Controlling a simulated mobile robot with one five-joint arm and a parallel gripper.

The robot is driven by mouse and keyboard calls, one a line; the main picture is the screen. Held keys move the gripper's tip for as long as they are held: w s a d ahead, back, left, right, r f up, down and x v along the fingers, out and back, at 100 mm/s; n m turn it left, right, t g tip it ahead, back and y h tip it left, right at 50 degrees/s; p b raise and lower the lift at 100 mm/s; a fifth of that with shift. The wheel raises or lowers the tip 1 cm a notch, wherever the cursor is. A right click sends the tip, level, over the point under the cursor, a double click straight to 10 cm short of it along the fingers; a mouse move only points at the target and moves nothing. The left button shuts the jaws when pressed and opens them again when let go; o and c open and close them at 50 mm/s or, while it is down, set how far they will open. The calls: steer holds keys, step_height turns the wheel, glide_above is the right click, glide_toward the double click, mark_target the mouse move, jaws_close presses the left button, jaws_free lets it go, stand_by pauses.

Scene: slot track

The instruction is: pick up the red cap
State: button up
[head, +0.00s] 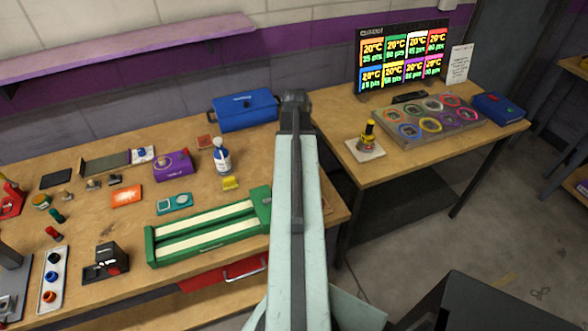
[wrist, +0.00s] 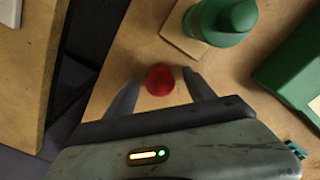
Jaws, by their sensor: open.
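The red cap (wrist: 160,80) is small and round and sits on the wooden table in the wrist view. My gripper (wrist: 161,77) is open, with one finger on each side of the cap and a gap to both. I cannot tell how far above the table the fingertips are. In the head view my gripper (head: 296,100) shows at the far end of my raised arm, and I cannot see this cap there; my arm covers part of the table.
A green bottle (wrist: 225,18) on a wooden square stands just beyond the cap. A green case (wrist: 292,75) lies to the right. The table edge and a dark gap lie left, then another tabletop (wrist: 28,85). A blue box (head: 245,110) sits at the back.

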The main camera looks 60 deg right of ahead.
steer(key=c, duration=1.4)
steer(key=shift+o, duration=0.2)
steer(key=shift+r, duration=0.1)
step_height(320, 180, up, 10)
steer(key=p, duration=1)
steer(key=shift+r+p, duration=0.1)
steer(key=shift+p, duration=0.2)
